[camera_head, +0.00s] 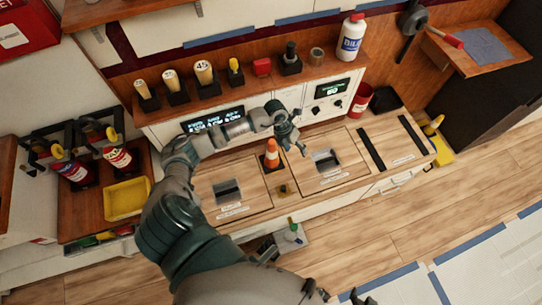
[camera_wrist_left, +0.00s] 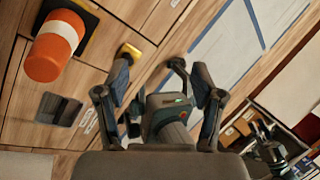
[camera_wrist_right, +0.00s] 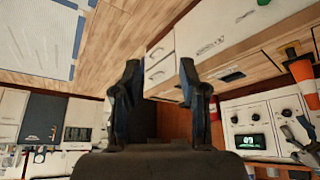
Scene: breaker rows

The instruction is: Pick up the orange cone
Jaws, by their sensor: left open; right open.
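The orange cone (camera_head: 271,156) with a white band stands upright on a dark square base on the wooden counter. It is large at the upper left of the left wrist view (camera_wrist_left: 50,55) and partly cut off at the right edge of the right wrist view (camera_wrist_right: 301,72). My left gripper (camera_head: 297,146) is open and empty, just right of the cone and apart from it; its fingers show in the left wrist view (camera_wrist_left: 148,72). My right gripper (camera_wrist_right: 160,68) is open and empty; a dark part at the bottom edge of the head view seems to be it (camera_head: 360,297).
Inset handles (camera_head: 228,191) and (camera_head: 327,161) flank the cone. Behind stand a white control panel (camera_head: 322,100) and a shelf with several cream cylinders (camera_head: 204,72) and a white bottle (camera_head: 350,38). A yellow tray (camera_head: 126,199) is at left. The wooden floor (camera_head: 400,225) in front is clear.

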